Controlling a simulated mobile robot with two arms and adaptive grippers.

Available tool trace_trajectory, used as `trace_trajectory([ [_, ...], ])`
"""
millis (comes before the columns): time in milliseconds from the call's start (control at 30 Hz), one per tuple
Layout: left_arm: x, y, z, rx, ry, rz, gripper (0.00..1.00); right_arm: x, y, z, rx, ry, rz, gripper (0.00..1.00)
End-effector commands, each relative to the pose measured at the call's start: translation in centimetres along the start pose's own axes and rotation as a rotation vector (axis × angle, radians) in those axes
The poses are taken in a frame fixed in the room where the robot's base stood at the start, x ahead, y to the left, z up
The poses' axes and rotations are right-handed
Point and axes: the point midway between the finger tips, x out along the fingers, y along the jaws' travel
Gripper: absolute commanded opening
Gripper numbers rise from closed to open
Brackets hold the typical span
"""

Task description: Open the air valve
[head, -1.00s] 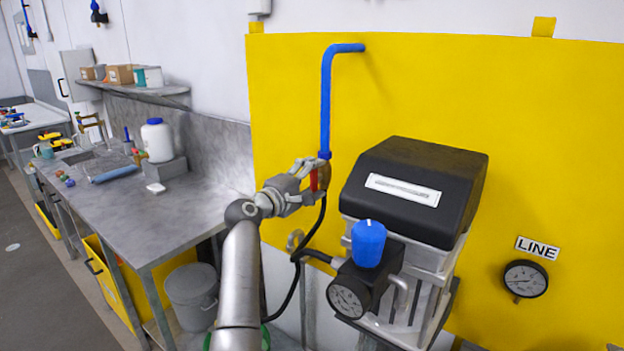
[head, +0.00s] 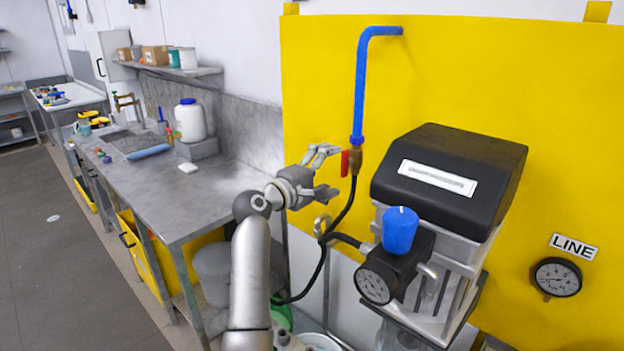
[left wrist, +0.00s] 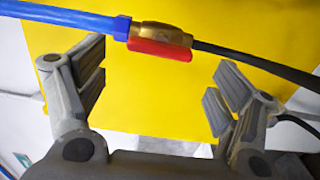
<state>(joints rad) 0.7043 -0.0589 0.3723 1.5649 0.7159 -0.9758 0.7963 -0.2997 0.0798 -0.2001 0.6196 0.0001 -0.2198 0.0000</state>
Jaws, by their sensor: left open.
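The air valve is a brass body (head: 355,160) at the lower end of a blue pipe (head: 360,95), with a black hose leaving below it. Its red handle (head: 345,163) lies along the line of the pipe. In the left wrist view the brass body (left wrist: 160,34) and red handle (left wrist: 160,49) are clear, beyond the fingertips. My left gripper (head: 328,172) is open and empty, just left of the handle and apart from it. In the left wrist view its fingers (left wrist: 155,85) stand wide apart. My right gripper is not in view.
A black-topped machine (head: 448,180) with a blue knob (head: 400,229) and a gauge (head: 374,284) stands right of the valve. A LINE gauge (head: 557,278) is on the yellow panel (head: 560,130). A steel bench (head: 190,210) with a white jar (head: 190,121) is at left.

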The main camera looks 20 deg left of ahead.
Motion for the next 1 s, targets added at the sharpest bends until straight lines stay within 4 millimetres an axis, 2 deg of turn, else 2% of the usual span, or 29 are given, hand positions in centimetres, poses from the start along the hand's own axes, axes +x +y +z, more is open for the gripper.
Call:
trace_trajectory([
  [200, -4.0, -0.1, 0.1, 0.002, 0.0, -0.001, 0.86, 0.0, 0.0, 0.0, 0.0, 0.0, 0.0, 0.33],
  [400, -6.1, 0.0, 0.0, 0.001, 0.0, -0.001, 0.86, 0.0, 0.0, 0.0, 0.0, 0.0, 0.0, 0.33],
  [1000, -6.4, -0.3, 0.1, 0.0, -0.001, -0.005, 0.86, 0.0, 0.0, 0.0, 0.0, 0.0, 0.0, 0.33],
])
